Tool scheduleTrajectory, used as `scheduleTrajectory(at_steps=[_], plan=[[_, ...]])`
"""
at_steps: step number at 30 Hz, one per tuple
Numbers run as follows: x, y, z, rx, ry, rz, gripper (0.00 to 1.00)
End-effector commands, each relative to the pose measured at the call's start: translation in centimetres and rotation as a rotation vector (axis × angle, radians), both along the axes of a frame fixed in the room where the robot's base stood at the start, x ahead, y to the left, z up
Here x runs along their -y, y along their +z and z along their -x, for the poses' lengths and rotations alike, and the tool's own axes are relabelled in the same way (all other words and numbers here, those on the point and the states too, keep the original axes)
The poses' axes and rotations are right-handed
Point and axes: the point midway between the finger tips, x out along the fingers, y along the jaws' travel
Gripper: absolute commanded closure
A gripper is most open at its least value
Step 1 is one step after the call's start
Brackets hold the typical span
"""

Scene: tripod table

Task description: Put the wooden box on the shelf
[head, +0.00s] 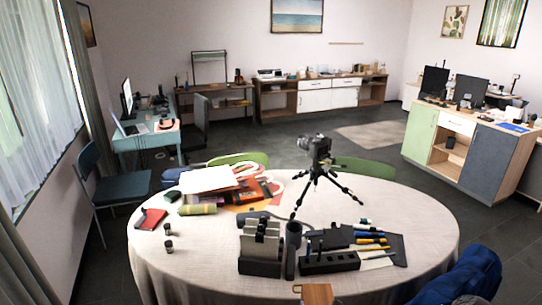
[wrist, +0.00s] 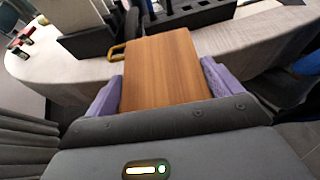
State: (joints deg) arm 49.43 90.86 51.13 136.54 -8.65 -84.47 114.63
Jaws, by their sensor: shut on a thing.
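The wooden box (wrist: 158,65) has a brown grained face and a brass-coloured handle or clasp at its upper left. My gripper (wrist: 162,72) is shut on it, with one purple finger pad at each side. In the head view only a small part of the box (head: 318,294) shows at the bottom edge, by the near rim of the round table; the gripper is out of that view. A thin, bare wooden shelf (head: 347,43) is on the far back wall. Whether the box touches the table is unclear.
The round table (head: 210,262) holds a camera tripod (head: 317,175), a black organizer (head: 328,262), a dark file holder (head: 260,250), books and papers. A cabinet desk (head: 475,150) is farther right. Open floor lies beyond the table.

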Motion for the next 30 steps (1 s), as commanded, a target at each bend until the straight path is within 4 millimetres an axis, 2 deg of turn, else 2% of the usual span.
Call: scheduleTrajectory(at_steps=[5,12,15,30], plan=[[0.0,-0.7,0.5,0.002,-0.001,-0.001,0.80],[0.0,-4.2,3.3,0.001,0.000,0.000,0.80],[0.0,-5.0,4.1,0.005,0.001,-0.001,0.80],[0.0,-5.3,4.3,0.007,0.001,-0.001,0.80]])
